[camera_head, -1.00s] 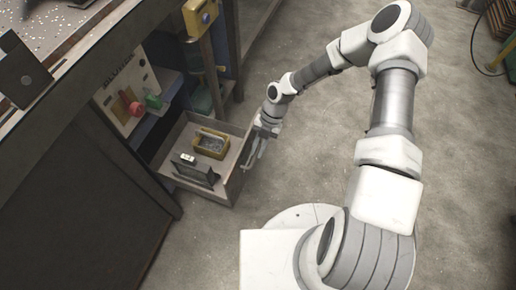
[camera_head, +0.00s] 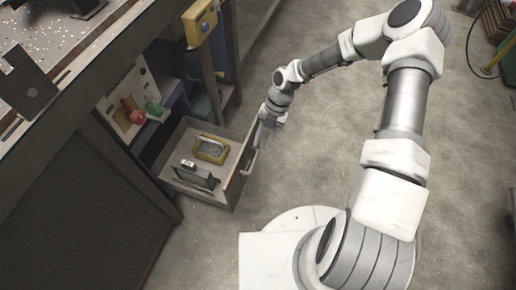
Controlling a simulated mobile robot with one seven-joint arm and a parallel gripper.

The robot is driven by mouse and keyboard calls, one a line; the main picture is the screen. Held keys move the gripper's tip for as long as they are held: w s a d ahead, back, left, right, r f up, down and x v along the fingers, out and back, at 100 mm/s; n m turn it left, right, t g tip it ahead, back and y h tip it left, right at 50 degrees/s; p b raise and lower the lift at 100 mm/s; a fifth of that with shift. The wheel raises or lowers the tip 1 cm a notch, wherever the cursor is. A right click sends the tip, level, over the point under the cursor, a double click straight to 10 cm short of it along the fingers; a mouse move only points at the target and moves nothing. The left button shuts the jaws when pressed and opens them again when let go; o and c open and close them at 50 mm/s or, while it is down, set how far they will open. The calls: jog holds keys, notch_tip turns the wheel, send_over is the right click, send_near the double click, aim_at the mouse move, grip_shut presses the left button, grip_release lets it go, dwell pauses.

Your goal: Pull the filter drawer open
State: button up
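The drawer (camera_head: 224,190) stands pulled out from under the workbench. Inside it lie a yellow-rimmed tray-like item (camera_head: 211,149) and a dark box-shaped item (camera_head: 196,174). A handle (camera_head: 250,163) shows on the drawer's front panel, on the side facing my arm. My gripper (camera_head: 264,136) is just above and beyond the handle, near the far corner of the drawer front. It appears apart from the handle. Its fingers are small and partly hidden by the wrist, so I cannot tell how wide they are.
The workbench (camera_head: 75,85) fills the left side. A panel with red and green knobs (camera_head: 128,107) stands behind the drawer. A yellow box (camera_head: 199,20) is fixed to a bench post. The concrete floor (camera_head: 310,150) right of the drawer is clear.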

jog(key=p+v, duration=0.2)
jog(key=v, duration=0.9)
jog(key=s+d+r+m+t+h, duration=0.2)
jog(key=s+d+r+m+h, duration=0.15)
jog(key=r+m, duration=0.55)
jog(key=s+d+r+m+t+h, duration=0.2)
jog(key=s+d+r+m, duration=0.3)
jog(key=r, duration=0.8)
jog(key=s+a+r+m+t+y, duration=0.15)
jog(key=s+r+m+t, duration=0.35)
jog(key=s+r+m, duration=1)
jog(key=w+r+m+p, duration=0.3)
jog(key=r+p, duration=1.1)
jog(key=p, duration=0.3)
